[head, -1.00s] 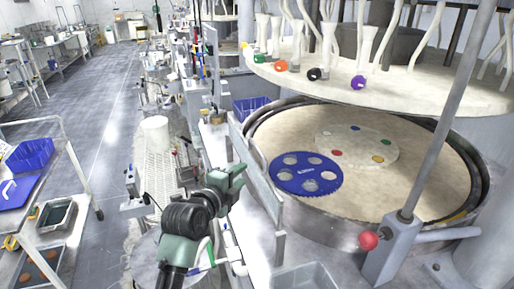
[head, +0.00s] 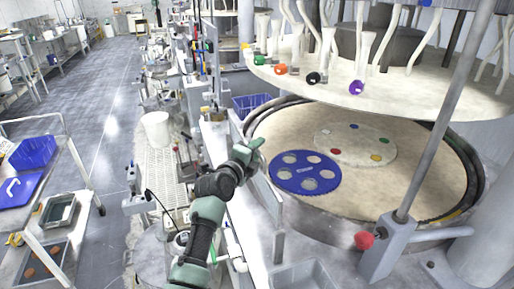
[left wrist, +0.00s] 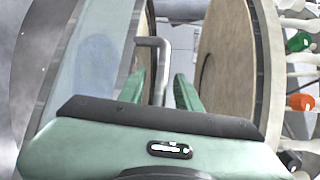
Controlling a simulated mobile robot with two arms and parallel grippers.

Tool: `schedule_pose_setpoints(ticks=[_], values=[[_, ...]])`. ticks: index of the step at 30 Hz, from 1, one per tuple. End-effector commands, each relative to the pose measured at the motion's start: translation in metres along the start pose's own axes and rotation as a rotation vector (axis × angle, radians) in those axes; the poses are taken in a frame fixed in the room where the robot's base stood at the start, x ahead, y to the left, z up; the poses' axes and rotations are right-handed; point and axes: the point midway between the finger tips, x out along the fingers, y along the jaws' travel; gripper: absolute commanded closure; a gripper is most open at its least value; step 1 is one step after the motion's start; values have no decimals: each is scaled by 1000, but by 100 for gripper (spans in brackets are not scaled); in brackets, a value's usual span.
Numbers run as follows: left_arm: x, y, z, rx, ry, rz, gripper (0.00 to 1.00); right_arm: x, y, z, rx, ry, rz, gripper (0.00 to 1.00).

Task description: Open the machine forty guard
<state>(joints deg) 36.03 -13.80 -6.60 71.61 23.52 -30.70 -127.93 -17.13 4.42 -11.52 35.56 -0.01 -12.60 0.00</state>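The guard (head: 265,189) is a grey upright panel along the near left rim of the large round polishing machine. In the left wrist view a see-through panel (left wrist: 88,62), which looks like the guard, stands at the left. A bent metal handle (left wrist: 153,43) shows between the fingers of my left gripper (left wrist: 160,90). These green fingers are apart, one on each side of the handle; I cannot tell if either touches it. In the head view my left gripper (head: 252,154) is at the guard's upper edge. My right gripper is not in view.
The lower platen (head: 400,190) carries a blue toothed disc (head: 305,186) and a small disc with coloured dots. The upper platen (head: 440,93) hangs above it with coloured knobs.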

Motion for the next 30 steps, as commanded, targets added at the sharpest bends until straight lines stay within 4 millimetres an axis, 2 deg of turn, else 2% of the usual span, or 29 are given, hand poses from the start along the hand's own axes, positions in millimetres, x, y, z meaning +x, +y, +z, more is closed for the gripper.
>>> schedule_pose_setpoints(ticks=[7,8,11,12,30], values=[[1,0,0,-1,0,-1,66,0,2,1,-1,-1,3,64],[1,0,0,-1,0,-1,69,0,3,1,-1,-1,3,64],[1,0,0,-1,0,0,97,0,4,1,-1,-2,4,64],[1,0,0,-1,0,0,100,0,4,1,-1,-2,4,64],[0,1,0,-1,0,1,100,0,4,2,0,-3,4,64]])
